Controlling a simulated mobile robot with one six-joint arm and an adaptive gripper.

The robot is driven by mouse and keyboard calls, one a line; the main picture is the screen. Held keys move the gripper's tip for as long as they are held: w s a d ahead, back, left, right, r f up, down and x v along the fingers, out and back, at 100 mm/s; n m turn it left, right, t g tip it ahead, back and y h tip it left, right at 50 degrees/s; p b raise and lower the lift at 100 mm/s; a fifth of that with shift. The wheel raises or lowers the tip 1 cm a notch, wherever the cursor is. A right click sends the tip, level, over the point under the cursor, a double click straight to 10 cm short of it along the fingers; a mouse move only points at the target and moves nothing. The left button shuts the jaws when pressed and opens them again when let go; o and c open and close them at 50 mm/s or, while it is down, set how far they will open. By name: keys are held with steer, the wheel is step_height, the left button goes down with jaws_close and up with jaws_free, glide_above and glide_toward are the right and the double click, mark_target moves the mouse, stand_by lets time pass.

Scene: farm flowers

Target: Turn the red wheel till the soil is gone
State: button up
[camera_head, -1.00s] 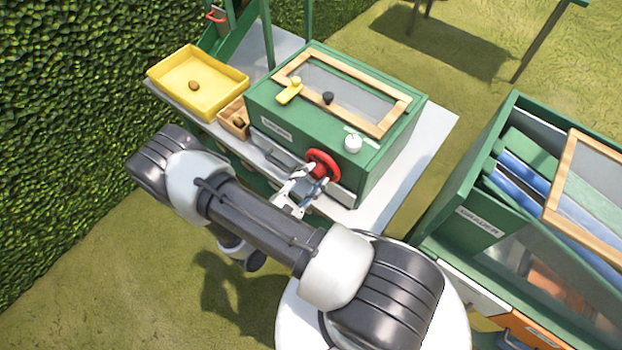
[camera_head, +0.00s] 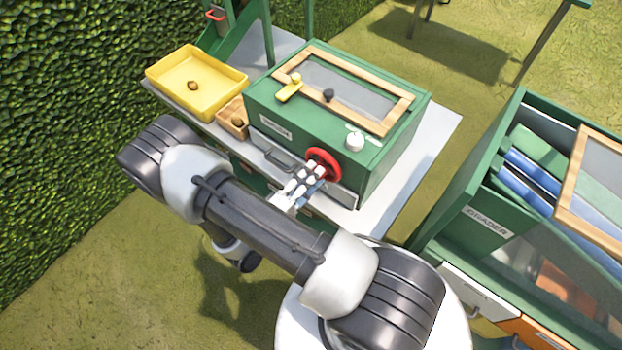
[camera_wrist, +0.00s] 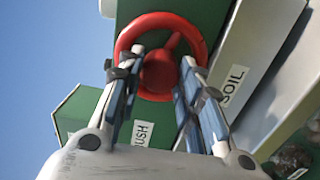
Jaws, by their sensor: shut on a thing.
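The red wheel (camera_head: 323,164) is on the front of the green box (camera_head: 330,128), near its right end. My gripper (camera_head: 316,178) is at the wheel, with its fingers pointing into it. In the wrist view the red wheel (camera_wrist: 160,24) shows as a ring with a red hub and a spoke. My gripper's fingers (camera_wrist: 162,68) stand on either side of the hub and are shut on it. A panel marked SOIL (camera_wrist: 235,85) lies right of the wheel in the wrist view. No loose soil can be made out through the grey window (camera_head: 350,90) on top.
A yellow tray (camera_head: 225,98) with a brown item and a small wooden box (camera_head: 229,116) stand left of the green box on the white table (camera_head: 425,150). A green grader (camera_head: 482,222) stands close on the right. A hedge (camera_head: 60,110) borders the left.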

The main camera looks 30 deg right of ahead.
steer(key=shift+m+b, duration=2.2)
steer(key=shift+m, duration=2.1)
steer(key=shift+r, duration=0.1)
steer(key=o, duration=1.1)
steer(key=v, duration=1.2)
steer(key=shift+w, duration=0.1)
